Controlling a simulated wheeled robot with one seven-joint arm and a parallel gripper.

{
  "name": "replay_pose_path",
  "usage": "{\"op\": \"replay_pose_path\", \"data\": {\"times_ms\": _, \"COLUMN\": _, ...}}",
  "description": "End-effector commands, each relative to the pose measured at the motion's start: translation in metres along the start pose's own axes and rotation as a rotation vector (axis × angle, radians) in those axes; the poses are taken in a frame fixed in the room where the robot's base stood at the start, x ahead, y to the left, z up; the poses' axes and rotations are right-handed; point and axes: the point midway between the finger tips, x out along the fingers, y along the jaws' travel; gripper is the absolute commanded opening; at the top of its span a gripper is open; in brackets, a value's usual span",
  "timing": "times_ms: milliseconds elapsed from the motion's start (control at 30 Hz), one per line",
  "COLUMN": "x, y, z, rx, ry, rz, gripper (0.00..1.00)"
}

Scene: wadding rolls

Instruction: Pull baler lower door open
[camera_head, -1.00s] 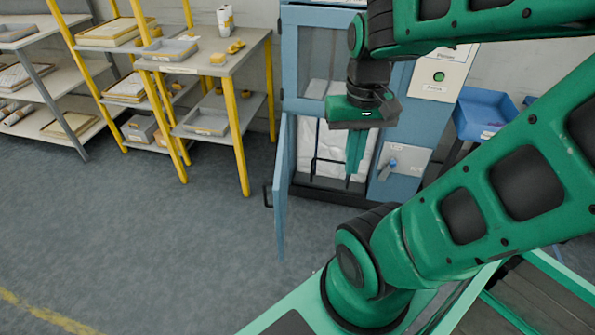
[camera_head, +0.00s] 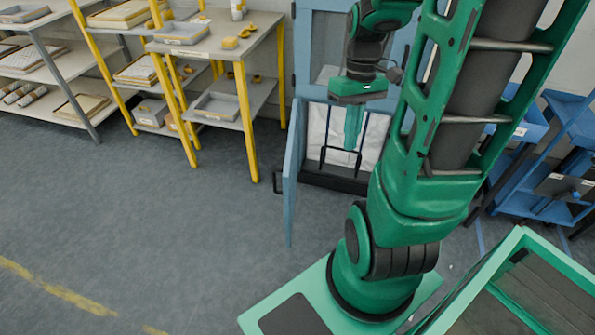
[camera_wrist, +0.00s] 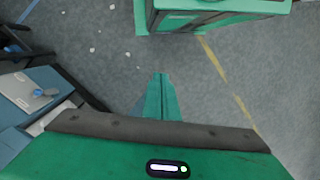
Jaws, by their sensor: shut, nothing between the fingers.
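The blue baler (camera_head: 303,55) stands against the back wall in the head view. Its lower door (camera_head: 291,165) is swung out toward me on its left-hand hinge, seen nearly edge-on, with a dark handle (camera_head: 279,186) on its outer side. White wadding (camera_head: 344,135) shows inside the open lower chamber behind dark bars. My gripper (camera_head: 352,145) points down in front of the opening, to the right of the door and apart from it in the picture. Its fingers (camera_wrist: 161,95) are together and empty in the wrist view, with grey floor beyond. My arm hides the baler's right side.
A yellow-legged table (camera_head: 215,45) with trays stands left of the door, and shelves (camera_head: 60,60) lie farther left. Blue carts with bins (camera_head: 575,150) stand at the right. Grey floor (camera_head: 170,235) is clear in front of the door.

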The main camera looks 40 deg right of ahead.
Motion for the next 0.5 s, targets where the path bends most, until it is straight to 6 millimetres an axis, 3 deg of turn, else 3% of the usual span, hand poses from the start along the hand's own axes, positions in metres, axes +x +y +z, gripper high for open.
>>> {"op": "replay_pose_path", "data": {"times_ms": 200, "x": 0.037, "y": 0.020, "z": -0.043, "rx": -0.188, "ry": -0.053, "rz": -0.126, "gripper": 0.00}}
{"op": "replay_pose_path", "data": {"times_ms": 500, "x": 0.098, "y": 0.044, "z": -0.091, "rx": -0.449, "ry": -0.016, "rz": -0.359, "gripper": 0.00}}
